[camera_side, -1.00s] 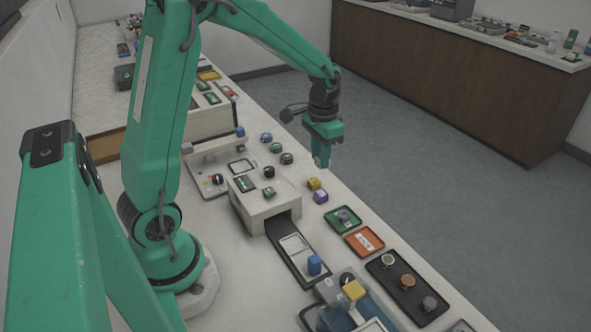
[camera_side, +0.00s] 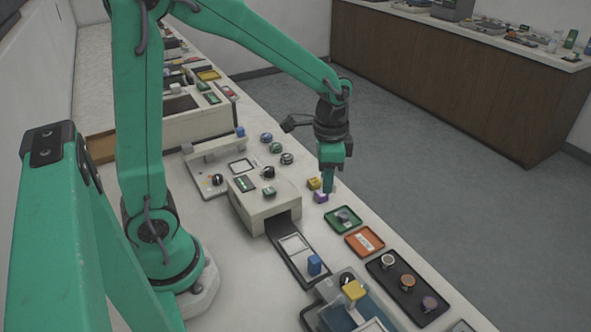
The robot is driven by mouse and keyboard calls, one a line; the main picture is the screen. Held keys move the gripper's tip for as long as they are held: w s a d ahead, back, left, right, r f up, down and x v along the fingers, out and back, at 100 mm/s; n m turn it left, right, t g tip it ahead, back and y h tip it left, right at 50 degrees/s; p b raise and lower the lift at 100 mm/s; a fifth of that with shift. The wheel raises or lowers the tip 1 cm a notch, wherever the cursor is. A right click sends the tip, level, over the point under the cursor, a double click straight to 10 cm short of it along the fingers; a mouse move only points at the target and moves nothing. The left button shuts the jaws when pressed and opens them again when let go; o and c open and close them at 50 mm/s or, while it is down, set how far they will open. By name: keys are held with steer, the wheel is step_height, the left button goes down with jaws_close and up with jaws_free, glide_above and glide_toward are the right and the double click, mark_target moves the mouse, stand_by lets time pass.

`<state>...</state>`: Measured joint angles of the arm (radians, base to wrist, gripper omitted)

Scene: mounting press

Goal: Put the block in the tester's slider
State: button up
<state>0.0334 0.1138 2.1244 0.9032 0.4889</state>
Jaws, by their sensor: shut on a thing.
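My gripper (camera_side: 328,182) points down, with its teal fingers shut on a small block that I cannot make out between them. In the picture, the fingertips are close to a purple block (camera_side: 320,197) and a yellow block (camera_side: 313,184); I cannot tell whether they touch. The tester (camera_side: 268,206) is a cream box with a dark opening at its front. Its slider (camera_side: 283,257) extends out of the opening, with a pale plate (camera_side: 295,243) and a blue knob or block (camera_side: 314,265) near its outer end.
A green tray (camera_side: 332,226), an orange tray (camera_side: 352,240) and a black tray of round pieces (camera_side: 421,317) line the bench's right edge. A device with a yellow cap (camera_side: 353,290) stands in front. Several round knobs (camera_side: 287,158) lie behind the tester.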

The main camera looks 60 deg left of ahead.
steer(key=s+d+m, duration=0.5)
steer(key=s+m, duration=0.1)
steer(key=s, duration=0.2)
steer(key=s+d+m, duration=0.5)
steer(key=s+m, duration=0.1)
steer(key=s, duration=0.2)
steer(key=shift+d, duration=0.3)
glide_above(293, 243)
step_height(293, 243, down, 7)
steer(key=shift+r, duration=0.1)
steer(key=shift+f, duration=2.05)
